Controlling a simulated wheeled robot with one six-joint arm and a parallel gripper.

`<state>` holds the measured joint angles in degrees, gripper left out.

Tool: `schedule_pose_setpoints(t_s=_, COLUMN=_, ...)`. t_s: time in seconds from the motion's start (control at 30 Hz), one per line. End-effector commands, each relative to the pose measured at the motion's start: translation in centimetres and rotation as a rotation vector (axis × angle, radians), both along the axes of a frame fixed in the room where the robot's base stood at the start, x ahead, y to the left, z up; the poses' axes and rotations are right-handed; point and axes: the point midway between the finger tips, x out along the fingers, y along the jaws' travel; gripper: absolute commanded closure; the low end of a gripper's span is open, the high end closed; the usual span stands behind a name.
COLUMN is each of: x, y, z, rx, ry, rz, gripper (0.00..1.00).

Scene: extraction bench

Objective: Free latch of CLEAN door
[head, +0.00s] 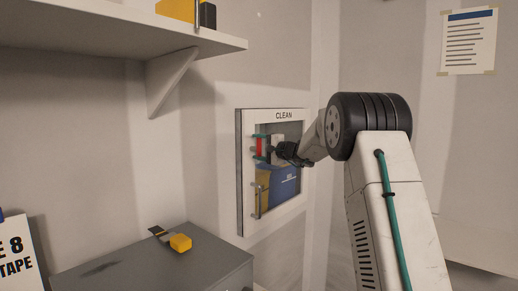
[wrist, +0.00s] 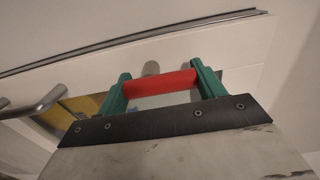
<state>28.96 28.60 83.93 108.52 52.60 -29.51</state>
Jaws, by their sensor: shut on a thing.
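The CLEAN door (head: 240,185) is a white framed panel with a window, set in the wall in the head view. It looks closed. A red latch grip (head: 261,147) is on its left side and also shows in the wrist view (wrist: 160,88). My gripper (head: 262,148) reaches it from the right, with one green finger above and one below in the head view. In the wrist view my gripper (wrist: 162,86) has its green fingers against both ends of the red grip. A grey bar handle (head: 257,201) is lower on the door and shows at left in the wrist view (wrist: 35,104).
A blue and yellow box (head: 285,184) shows behind the window. A grey cabinet (head: 150,270) with a yellow tape measure (head: 180,242) stands at lower left. A shelf (head: 110,32) juts out at upper left. A notice (head: 468,42) hangs at right.

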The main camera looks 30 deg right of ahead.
Motion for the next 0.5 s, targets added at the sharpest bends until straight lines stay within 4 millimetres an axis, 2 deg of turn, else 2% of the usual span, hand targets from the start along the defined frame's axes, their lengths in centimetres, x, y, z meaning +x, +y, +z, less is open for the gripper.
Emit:
schedule_pose_setpoints(t_s=0.37, x=0.00, y=0.06, z=-0.12, rx=-0.006, ry=0.000, rz=0.002, gripper=0.54)
schedule_pose_setpoints(t_s=0.4, x=0.01, y=0.07, z=-0.12, rx=-0.005, ry=0.000, rz=0.002, gripper=0.21)
schedule_pose_setpoints(t_s=0.43, x=0.01, y=0.07, z=-0.11, rx=-0.005, ry=0.000, rz=0.002, gripper=0.12)
schedule_pose_setpoints(t_s=0.5, x=0.01, y=0.04, z=-0.09, rx=-0.005, ry=0.000, rz=0.002, gripper=0.10)
